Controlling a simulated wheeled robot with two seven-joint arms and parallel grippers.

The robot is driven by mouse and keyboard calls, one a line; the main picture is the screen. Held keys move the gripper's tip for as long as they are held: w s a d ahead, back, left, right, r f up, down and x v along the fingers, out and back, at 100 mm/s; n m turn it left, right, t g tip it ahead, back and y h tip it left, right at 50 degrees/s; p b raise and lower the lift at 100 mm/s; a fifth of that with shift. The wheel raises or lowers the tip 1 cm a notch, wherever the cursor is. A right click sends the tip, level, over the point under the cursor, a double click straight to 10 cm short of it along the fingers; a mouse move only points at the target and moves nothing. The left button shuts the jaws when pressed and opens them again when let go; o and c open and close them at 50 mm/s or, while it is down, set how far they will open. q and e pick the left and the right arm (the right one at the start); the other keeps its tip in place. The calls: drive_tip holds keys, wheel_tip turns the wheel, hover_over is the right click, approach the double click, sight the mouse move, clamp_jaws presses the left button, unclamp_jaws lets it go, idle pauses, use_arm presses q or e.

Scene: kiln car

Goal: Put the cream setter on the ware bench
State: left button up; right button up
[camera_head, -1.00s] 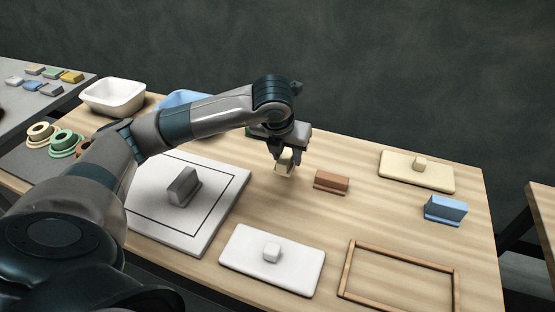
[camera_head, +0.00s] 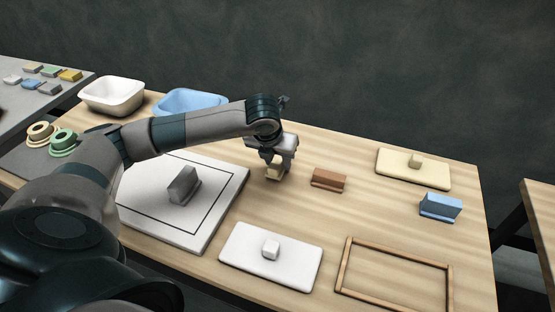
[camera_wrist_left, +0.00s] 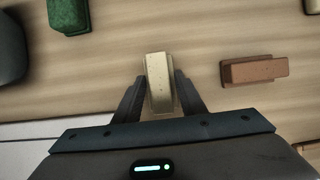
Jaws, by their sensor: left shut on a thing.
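The cream setter (camera_head: 273,172) is a small cream block near the middle of the wooden bench (camera_head: 235,275). My left gripper (camera_head: 275,170) is shut on it from above. In the left wrist view the setter (camera_wrist_left: 159,80) sits between the two fingers. I cannot tell whether its underside touches the bench top. A brown block (camera_head: 328,180) stands just right of it, apart from it, and also shows in the left wrist view (camera_wrist_left: 253,71). A green block (camera_wrist_left: 68,15) shows there at upper left; my arm hides it in the head view. My right gripper is out of view.
A grey block (camera_head: 182,186) stands on a white board with a black outline (camera_head: 213,218). White (camera_head: 235,262) and cream (camera_head: 390,175) knobbed slabs, a blue block (camera_head: 440,207), a wooden frame (camera_head: 345,262) and two basins (camera_head: 112,95) surround it. Other tables stand left (camera_head: 60,100) and right (camera_head: 538,215).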

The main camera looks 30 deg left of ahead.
use_arm(q)
drive_tip(key=shift+f, duration=0.35)
drive_tip(key=shift+f, duration=0.15)
drive_tip(key=o, duration=1.1)
drive_tip(key=shift+o, duration=0.2)
